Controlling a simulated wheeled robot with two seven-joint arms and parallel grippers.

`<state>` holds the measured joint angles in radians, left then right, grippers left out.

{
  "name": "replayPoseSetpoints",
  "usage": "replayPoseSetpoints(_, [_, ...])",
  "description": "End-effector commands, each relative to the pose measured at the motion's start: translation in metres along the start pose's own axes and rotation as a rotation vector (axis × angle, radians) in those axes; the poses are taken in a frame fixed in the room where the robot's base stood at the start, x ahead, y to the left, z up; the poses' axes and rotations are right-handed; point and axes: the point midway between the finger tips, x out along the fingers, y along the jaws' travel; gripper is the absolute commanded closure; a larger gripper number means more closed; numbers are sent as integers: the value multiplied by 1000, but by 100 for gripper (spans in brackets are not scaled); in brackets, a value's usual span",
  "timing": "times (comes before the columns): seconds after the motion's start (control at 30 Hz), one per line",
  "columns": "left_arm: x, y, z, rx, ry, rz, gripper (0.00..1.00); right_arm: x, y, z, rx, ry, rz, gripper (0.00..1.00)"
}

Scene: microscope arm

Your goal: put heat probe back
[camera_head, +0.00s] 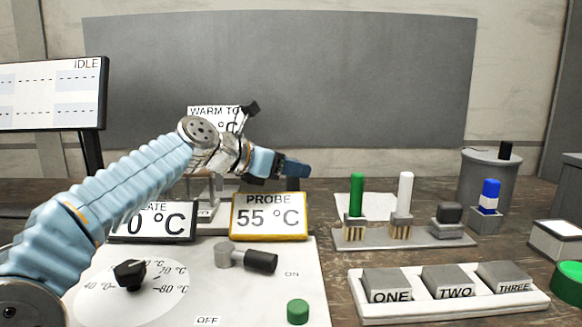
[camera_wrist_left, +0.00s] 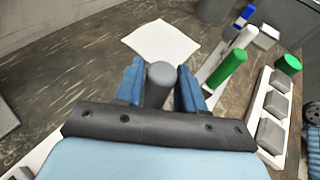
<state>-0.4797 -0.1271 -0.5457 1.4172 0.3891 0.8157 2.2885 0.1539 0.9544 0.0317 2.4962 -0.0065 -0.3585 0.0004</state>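My left gripper (camera_head: 297,168) reaches over the back of the white hot-plate unit (camera_head: 225,285), near the probe display (camera_head: 269,217), which reads 55 °C. In the left wrist view, its two blue fingers are closed on either side of a grey round-topped cylinder, apparently the heat probe (camera_wrist_left: 158,80). In the head view only a dark part of it (camera_head: 292,184) shows under the fingers; its lower end is hidden. A plate display (camera_head: 152,222) reading 0 °C is partly covered by my arm.
A black dial (camera_head: 130,274), a dark-handled lever (camera_head: 260,262) and a green button (camera_head: 297,311) are on the unit. To the right are a rack (camera_head: 405,236) with green- and white-handled brushes, a numbered tray (camera_head: 450,307) and a grey canister (camera_head: 490,175). White paper (camera_wrist_left: 160,42) lies behind.

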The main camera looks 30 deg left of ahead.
Motion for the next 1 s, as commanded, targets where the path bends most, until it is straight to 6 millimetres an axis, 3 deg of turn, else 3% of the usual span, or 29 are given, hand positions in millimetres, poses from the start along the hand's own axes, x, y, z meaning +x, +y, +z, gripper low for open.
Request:
replayPoseSetpoints(0.03, [0, 0, 0, 0, 0, 0, 53, 0, 0, 0, 0, 0, 0, 57])
replayPoseSetpoints(0.13, [0, 0, 0, 0, 0, 0, 39, 0, 0, 0, 0, 0, 0, 57])
replayPoseSetpoints(0.47, [-3, 0, 3, -1, 0, 0, 39, -2, -1, 0, 0, 0, 0, 57])
replayPoseSetpoints(1.0, [-108, 1, 3, 0, -1, 3, 39, -1, 0, 0, 0, 0, 0, 57])
